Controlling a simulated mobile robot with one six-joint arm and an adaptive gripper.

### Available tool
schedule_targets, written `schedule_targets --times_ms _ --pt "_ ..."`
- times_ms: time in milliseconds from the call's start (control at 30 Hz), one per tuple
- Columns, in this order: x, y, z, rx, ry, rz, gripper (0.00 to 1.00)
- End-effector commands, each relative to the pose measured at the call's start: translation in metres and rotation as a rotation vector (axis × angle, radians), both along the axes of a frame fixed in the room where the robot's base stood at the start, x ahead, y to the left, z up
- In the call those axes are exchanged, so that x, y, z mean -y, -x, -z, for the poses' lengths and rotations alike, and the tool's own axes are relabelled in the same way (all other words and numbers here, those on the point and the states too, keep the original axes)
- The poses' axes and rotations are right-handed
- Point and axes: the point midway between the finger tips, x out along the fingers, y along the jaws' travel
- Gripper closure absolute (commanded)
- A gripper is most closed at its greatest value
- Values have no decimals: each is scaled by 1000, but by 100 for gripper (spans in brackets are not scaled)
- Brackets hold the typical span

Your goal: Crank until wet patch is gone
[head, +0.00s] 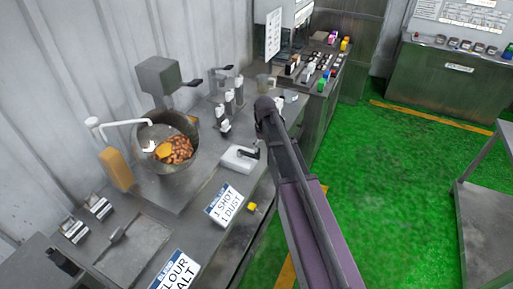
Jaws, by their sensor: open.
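A grey metal drum (184,126) stands open on the bench at the left. Brown nut-like pieces (179,150) lie in it with a yellow-orange patch (164,151) and a small white patch (149,146) beside them. I cannot tell which patch is wet. A white bent bar (118,123) reaches to the drum's left rim and looks like a crank. My purple arm reaches up the middle, right of the drum and apart from it. I cannot make out my gripper's fingers; they seem hidden beyond the arm's dark far end.
Signs (226,206) line the bench's front. A control bench (318,88) is farther back. Green floor (395,165) is clear on the right, beside a grey table (490,205).

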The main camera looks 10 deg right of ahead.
Motion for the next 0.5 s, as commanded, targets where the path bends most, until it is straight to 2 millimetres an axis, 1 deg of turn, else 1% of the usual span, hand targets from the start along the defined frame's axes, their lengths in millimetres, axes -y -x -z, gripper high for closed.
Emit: schedule_targets --times_ms 33,100,200,333,500 --pt "-3 -29 -12 0 0 -11 29" --pt "-5 -50 -18 0 0 -24 29" --pt "-9 -71 -23 0 0 -42 29" --pt "-11 -84 -26 0 0 -52 29" --pt "-11 -85 -26 0 0 -55 29"
